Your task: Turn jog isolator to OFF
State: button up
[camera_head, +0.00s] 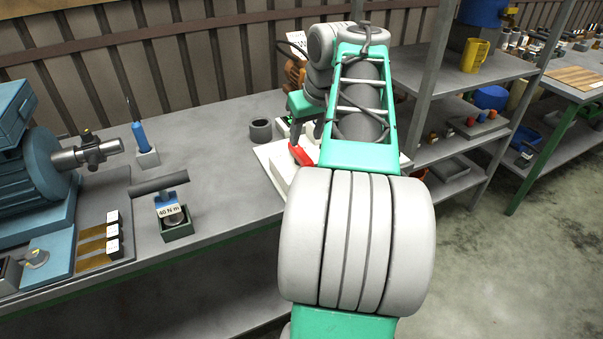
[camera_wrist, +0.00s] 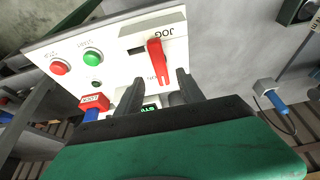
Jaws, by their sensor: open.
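The jog isolator's red handle (camera_wrist: 157,62) stands out from a white panel (camera_wrist: 120,62) under the label JOG, which is upside down in the wrist view. In the head view a red part (camera_head: 302,155), likely this handle, shows at my gripper. My gripper (camera_wrist: 160,75) is open, its two dark fingers pointing at the panel. The handle's near end appears between the fingertips, one on each side. I cannot tell whether either finger touches it. The OFF mark cannot be read. My arm hides much of the panel in the head view.
The panel also carries a green button (camera_wrist: 93,56) and a red button (camera_wrist: 60,67). A red block (camera_wrist: 94,102) with a blue part is near my left finger. On the bench (camera_head: 225,150) stand a dark cup (camera_head: 261,130) and a blue tool (camera_head: 139,136) in a holder.

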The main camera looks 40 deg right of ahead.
aim_at(301, 152)
jog(key=b+x, duration=0.1)
jog(key=x, duration=0.6)
jog(key=shift+w+f, duration=0.1)
jog(key=shift+w, duration=0.1)
grip_shut()
